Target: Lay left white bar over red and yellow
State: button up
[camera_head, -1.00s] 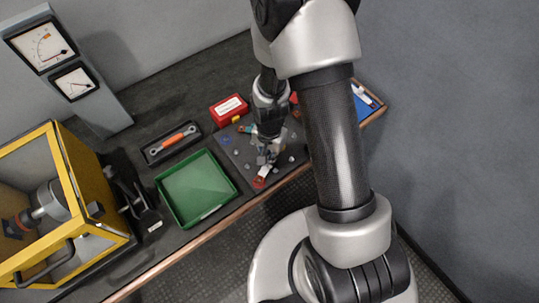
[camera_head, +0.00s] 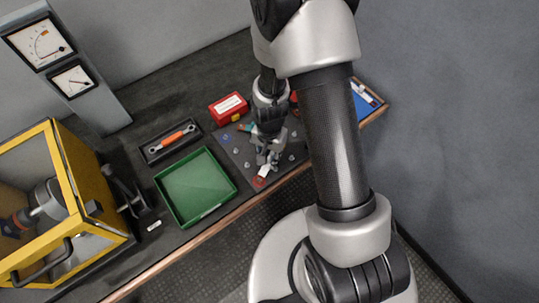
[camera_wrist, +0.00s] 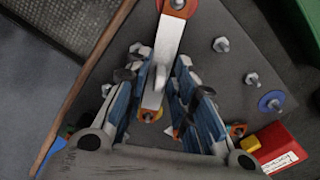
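The white bar (camera_wrist: 165,60) has an upright tab in its middle. In the wrist view its top end lies at the red washer (camera_wrist: 178,5) and its lower end at the yellow washer (camera_wrist: 150,115); I cannot tell how it is seated on the lower stud. It also shows in the head view (camera_head: 264,171), below my gripper (camera_head: 268,153). In the wrist view my gripper (camera_wrist: 162,60) is open, with its blue-padded fingers on both sides of the bar and gaps beside the tab. The fingers hide part of the dark board (camera_wrist: 215,75).
Bare studs (camera_wrist: 221,44) and a blue washer (camera_wrist: 271,101) stand on the board. A red box (camera_head: 229,108) is behind it, a green tray (camera_head: 197,187) to the left. A blue-lined tray (camera_head: 362,103) lies right. An orange-handled tool (camera_head: 179,137) sits in a black tray.

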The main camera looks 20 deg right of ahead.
dwell(0.4)
notch_tip(320, 180, up, 12)
jog(key=shift+r, duration=0.1)
dwell(0.4)
jog(key=s+r+n+t, duration=0.1)
jog(key=s+r+n, duration=0.2)
jog(key=s+r, duration=0.2)
jog(key=s+r+n+t, duration=0.2)
jog(key=s+r, duration=0.3)
jog(key=r, duration=0.4)
jog(key=s+r+n+t, duration=0.1)
jog(key=s+r+n, duration=0.3)
jog(key=r, duration=0.3)
jog(key=shift+s+r+t, duration=0.3)
jog(key=shift+s+r, duration=0.05)
jog(key=shift+s, duration=0.2)
jog(key=shift+d, duration=0.1)
